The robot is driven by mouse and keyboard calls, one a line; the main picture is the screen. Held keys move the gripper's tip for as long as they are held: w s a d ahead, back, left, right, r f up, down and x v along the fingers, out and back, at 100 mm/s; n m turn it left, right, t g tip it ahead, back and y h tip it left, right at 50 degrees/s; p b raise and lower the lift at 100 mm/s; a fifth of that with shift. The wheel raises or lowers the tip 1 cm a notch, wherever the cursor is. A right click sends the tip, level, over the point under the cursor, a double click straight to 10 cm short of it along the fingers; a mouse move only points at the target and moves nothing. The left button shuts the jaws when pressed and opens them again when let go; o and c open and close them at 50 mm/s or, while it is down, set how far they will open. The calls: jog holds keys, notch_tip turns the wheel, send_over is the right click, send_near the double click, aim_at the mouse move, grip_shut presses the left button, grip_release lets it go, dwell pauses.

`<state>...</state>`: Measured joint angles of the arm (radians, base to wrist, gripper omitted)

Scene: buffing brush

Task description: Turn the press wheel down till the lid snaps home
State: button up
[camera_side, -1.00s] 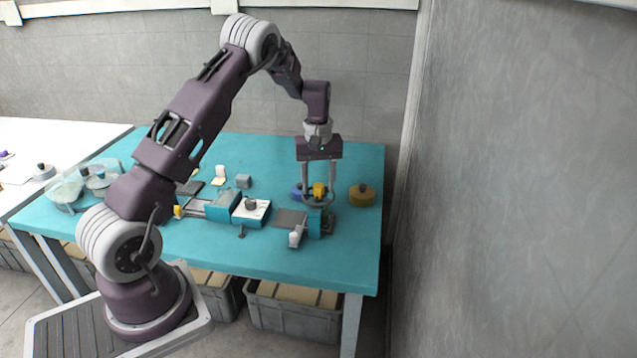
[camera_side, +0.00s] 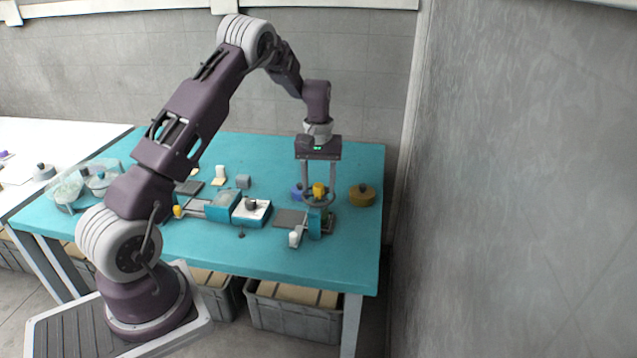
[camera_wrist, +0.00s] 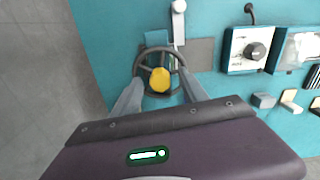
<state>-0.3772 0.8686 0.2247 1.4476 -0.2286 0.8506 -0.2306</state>
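The press wheel is a dark grey ring (camera_side: 305,201) with a yellow hub (camera_side: 319,190), on a teal press (camera_side: 315,224) at the right part of the table. The wheel also shows in the wrist view (camera_wrist: 141,62), with its yellow hub (camera_wrist: 160,80) between my fingers. My gripper (camera_side: 318,190) points straight down over it. The fingers are spread about as wide as the wheel, one at each side of the rim. Whether they press on the rim or stand just clear cannot be told. The lid under the wheel is hidden.
A yellow-brown round piece (camera_side: 362,195) stands right of the press, and a blue piece (camera_side: 297,191) close on its left. A white-ended lever (camera_side: 294,239) sticks out in front. A teal and white box with a dark knob (camera_side: 251,210) stands to the left.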

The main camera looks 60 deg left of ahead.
aim_at(319, 185)
notch_tip(319, 185, up, 7)
jog(key=shift+r, duration=0.1)
dwell(0.4)
